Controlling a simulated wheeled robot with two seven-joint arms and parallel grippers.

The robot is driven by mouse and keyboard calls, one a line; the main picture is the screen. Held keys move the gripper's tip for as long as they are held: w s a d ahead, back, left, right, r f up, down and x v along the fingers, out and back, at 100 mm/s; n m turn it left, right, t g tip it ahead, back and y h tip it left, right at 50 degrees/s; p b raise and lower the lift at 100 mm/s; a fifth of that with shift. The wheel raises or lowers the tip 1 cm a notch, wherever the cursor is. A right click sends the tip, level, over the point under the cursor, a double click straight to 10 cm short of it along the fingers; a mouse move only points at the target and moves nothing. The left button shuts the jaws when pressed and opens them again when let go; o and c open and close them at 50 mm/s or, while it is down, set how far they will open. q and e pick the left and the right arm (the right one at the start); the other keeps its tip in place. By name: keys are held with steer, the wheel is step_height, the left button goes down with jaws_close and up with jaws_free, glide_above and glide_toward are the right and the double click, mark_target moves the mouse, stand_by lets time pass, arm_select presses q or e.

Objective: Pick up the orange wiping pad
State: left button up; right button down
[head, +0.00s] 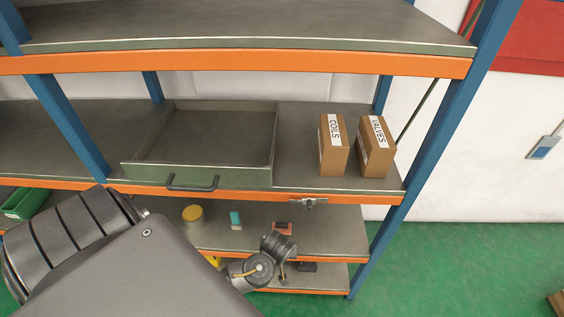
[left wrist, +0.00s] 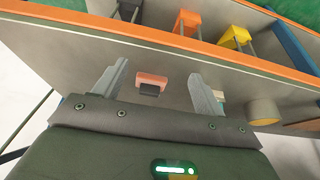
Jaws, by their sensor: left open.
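The orange wiping pad (head: 283,228) lies on the shelf below the drawer, at the right of the small objects there. In the left wrist view the pad (left wrist: 152,79) shows an orange part with a black part along one side. My left gripper (left wrist: 160,82) is open and empty, its two grey fingers apart. The pad appears between the fingers, nearer the left one, with no contact visible. In the head view my left arm reaches toward this shelf, but the gripper's fingers cannot be made out. My right gripper is not in view.
A teal block (head: 235,220) and a yellow-topped tin (head: 193,214) stand left of the pad. The shelf above holds a grey drawer (head: 196,180) and boxes marked COILS (head: 333,150) and VALVES (head: 375,150). An orange beam (head: 360,198) edges that shelf above the pad.

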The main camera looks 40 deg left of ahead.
arm_select(q)
steer(key=b, duration=0.2)
glide_above(282, 224)
steer(key=s+d, duration=0.1)
steer(key=s, duration=0.1)
steer(key=shift+d, duration=0.2)
steer(key=shift+w+a+f, duration=0.1)
steer(key=shift+f, duration=0.2)
steer(key=x, duration=0.3)
steer(key=shift+w+f, duration=0.15)
steer(key=shift+f, duration=0.15)
steer(key=shift+w+a+f, duration=0.1)
steer(key=shift+w+f, duration=0.05)
steer(key=shift+f, duration=0.2)
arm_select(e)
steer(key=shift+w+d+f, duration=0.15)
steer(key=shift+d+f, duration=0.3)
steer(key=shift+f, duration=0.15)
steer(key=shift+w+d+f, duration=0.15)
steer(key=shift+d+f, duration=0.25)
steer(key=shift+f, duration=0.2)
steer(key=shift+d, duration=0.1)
